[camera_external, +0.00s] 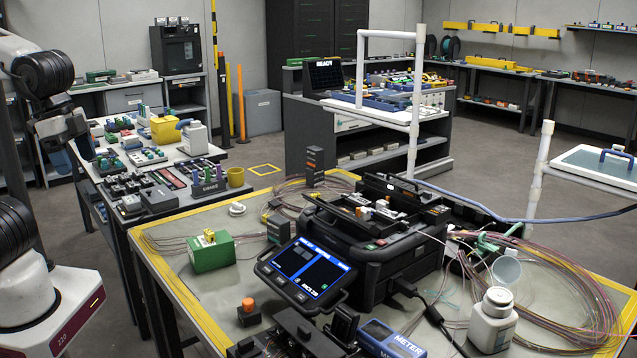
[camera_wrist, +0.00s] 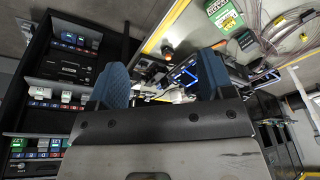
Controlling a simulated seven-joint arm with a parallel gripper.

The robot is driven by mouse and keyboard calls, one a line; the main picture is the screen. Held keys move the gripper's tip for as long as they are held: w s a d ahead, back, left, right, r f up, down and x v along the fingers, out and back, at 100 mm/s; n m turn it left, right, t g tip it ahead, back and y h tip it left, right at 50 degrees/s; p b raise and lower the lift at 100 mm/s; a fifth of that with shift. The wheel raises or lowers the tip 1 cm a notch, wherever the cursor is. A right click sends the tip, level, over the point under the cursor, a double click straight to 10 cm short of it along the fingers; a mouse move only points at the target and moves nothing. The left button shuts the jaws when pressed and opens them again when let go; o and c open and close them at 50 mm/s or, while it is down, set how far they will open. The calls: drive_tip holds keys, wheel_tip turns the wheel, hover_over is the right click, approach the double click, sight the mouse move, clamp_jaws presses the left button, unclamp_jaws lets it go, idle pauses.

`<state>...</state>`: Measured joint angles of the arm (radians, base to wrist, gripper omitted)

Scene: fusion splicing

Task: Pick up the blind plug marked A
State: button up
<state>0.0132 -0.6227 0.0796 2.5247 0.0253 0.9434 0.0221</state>
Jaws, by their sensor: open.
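I cannot make out a blind plug marked A in either view; the markings on the small parts are too small to read. Small parts of several colours stand in rows on the left workbench (camera_external: 255,182) in the external view. My gripper (camera_wrist: 162,82) shows in the wrist view with two blue-padded fingers spread wide apart. It is open, with nothing between the pads. In the external view my arm is at the left edge, with its wrist up beside the left workbench, clear of the front bench.
The front bench (camera_external: 185,303) carries a black splicer (camera_external: 375,250) with a lit screen, a green box (camera_external: 211,252), an orange-topped block (camera_external: 248,312), a white bottle (camera_external: 493,322) and loose fibre coils (camera_external: 590,300). A white pipe frame (camera_external: 416,110) rises behind the splicer.

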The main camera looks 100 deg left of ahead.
drive_tip(key=w+a+f+m+g+y, duration=0.1)
drive_tip(key=w+a+f+m+y, duration=0.3)
drive_tip(key=w+f+m+y, duration=0.4)
drive_tip(key=m+t, duration=0.9)
drive_tip(key=m, duration=1.1)
approach(243, 309)
drive_tip(key=x, duration=0.3)
drive_tip(key=shift+w+a, duration=0.1)
drive_tip(key=shift+w, duration=0.2)
drive_tip(key=shift+a, duration=0.1)
drive_tip(key=shift+x, duration=1.25)
drive_tip(key=shift+w, duration=0.15)
drive_tip(key=shift+t, duration=0.3)
drive_tip(key=shift+x, duration=2.5)
